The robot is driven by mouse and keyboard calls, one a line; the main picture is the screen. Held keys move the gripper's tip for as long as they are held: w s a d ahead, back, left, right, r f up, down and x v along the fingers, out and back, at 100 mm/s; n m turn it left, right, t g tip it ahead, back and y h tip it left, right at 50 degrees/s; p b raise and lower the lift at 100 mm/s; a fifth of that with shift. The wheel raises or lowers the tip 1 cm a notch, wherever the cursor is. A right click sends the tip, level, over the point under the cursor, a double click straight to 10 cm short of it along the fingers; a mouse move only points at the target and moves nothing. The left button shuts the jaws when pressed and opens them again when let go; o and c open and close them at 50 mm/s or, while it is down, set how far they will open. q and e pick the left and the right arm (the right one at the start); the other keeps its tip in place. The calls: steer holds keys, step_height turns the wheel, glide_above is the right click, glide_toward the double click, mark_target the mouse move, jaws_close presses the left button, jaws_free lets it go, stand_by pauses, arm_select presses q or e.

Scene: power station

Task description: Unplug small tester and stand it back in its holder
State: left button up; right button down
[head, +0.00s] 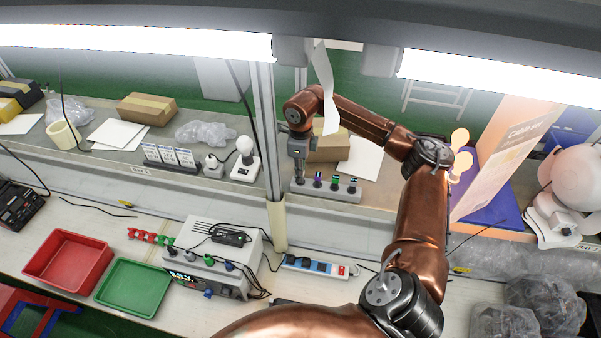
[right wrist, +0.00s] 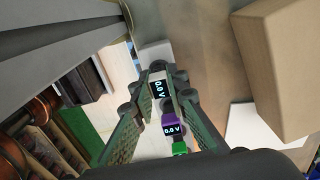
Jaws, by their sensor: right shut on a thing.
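My right gripper (head: 298,160) reaches down at the left end of a grey holder (head: 326,192) on the back shelf. It is shut on a small pale tester (right wrist: 158,88), whose lit display reads 0.0 V in the right wrist view. The fingers hide much of its body; I cannot tell whether its lower end is seated in the holder. A purple tester (head: 317,179), a green tester (head: 334,182) and a darker tester (head: 352,184) stand upright to its right. The purple tester (right wrist: 171,128) also reads 0.0 V. My left gripper is not in view.
A cardboard box (head: 328,150) and a white sheet (head: 360,158) lie behind the holder. A lamp with a bulb (head: 245,160) stands to the left. A metal post (head: 268,130) rises close by. A power strip (head: 315,266) lies on the lower bench.

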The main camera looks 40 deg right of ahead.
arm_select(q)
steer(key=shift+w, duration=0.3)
arm_select(e)
steer(key=c, duration=1.8)
jaws_free()
step_height(320, 180, up, 12)
steer(key=shift+f, duration=0.1)
